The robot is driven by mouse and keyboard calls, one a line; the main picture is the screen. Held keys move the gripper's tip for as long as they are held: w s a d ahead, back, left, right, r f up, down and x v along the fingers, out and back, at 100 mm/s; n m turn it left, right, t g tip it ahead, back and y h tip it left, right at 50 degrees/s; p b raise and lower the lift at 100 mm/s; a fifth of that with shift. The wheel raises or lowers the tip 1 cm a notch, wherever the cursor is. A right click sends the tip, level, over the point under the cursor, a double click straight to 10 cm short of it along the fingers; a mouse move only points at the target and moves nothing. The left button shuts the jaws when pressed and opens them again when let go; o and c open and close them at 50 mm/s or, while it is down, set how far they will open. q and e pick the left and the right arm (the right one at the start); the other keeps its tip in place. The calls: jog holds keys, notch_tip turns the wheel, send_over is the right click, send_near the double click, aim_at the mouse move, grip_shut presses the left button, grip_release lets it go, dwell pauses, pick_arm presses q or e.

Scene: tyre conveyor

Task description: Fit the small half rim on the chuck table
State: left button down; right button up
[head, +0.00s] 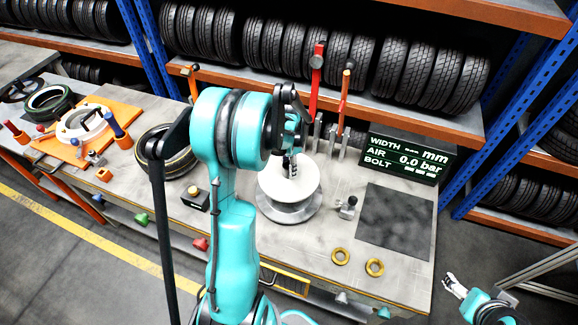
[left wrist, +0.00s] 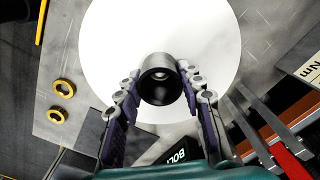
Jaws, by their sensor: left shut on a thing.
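The small half rim (head: 304,185) is a white disc with a dark round hub at its middle. It sits level over the round grey chuck table (head: 289,214) in the head view; whether it is fully seated cannot be told. In the left wrist view the white disc (left wrist: 210,30) fills the middle. My left gripper (left wrist: 160,90) is shut on the dark hub, one finger on each side. In the head view my left gripper (head: 291,165) comes down from above, partly hidden by my arm. My right gripper (head: 449,281) is empty and open, low at the right beyond the bench edge.
Two brass rings (head: 374,267) lie at the bench front. A dark mat (head: 395,222) and a display (head: 408,157) are at the right. Upright tools (head: 316,75) stand behind the chuck table. A tyre (head: 168,152) and an orange board (head: 88,132) are at the left.

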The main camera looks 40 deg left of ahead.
pick_arm(q)
jog(key=shift+f+b, duration=1.15)
jog(key=shift+f, duration=0.15)
jog(key=c, duration=0.9)
grip_release()
notch_tip(320, 180, up, 12)
